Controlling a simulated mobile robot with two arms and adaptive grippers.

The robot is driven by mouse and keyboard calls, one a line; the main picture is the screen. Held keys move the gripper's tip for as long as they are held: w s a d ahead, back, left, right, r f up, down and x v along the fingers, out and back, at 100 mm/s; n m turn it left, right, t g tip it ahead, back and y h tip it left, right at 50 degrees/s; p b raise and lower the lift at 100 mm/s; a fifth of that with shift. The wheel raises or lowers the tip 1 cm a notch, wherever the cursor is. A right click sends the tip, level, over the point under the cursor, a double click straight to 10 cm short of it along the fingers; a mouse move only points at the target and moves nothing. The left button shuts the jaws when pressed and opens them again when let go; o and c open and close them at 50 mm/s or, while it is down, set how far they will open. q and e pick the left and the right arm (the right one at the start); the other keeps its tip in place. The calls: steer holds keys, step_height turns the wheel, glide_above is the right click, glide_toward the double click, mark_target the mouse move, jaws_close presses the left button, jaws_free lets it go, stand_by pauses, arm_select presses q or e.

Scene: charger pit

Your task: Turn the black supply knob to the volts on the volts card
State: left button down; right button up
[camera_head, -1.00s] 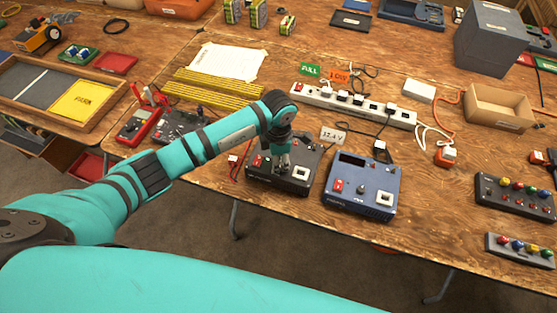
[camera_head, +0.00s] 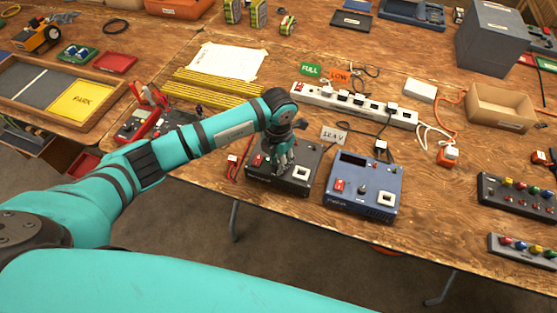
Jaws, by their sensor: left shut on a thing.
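The black supply (camera_head: 262,183) sits near the table's front edge, with a red switch and a white square on its top. My left gripper (camera_head: 281,168) comes down on its top and is shut on the supply's knob, which the fingers hide. The supply's display is also hidden behind my gripper. The volts card (camera_head: 334,134) stands behind the supply and reads 12.4 V. My right gripper is not in view.
A blue supply (camera_head: 362,184) with its own knob stands close on the right. A white power strip (camera_head: 352,103) with plugs and cables lies behind. A red meter (camera_head: 165,122) is to the left, beneath my arm.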

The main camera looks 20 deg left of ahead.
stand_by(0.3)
arm_select(q)
steer(key=c, duration=1.1)
jaws_free()
steer(key=shift+c, duration=0.2)
steer(key=shift+r, duration=0.15)
step_height(320, 180, up, 12)
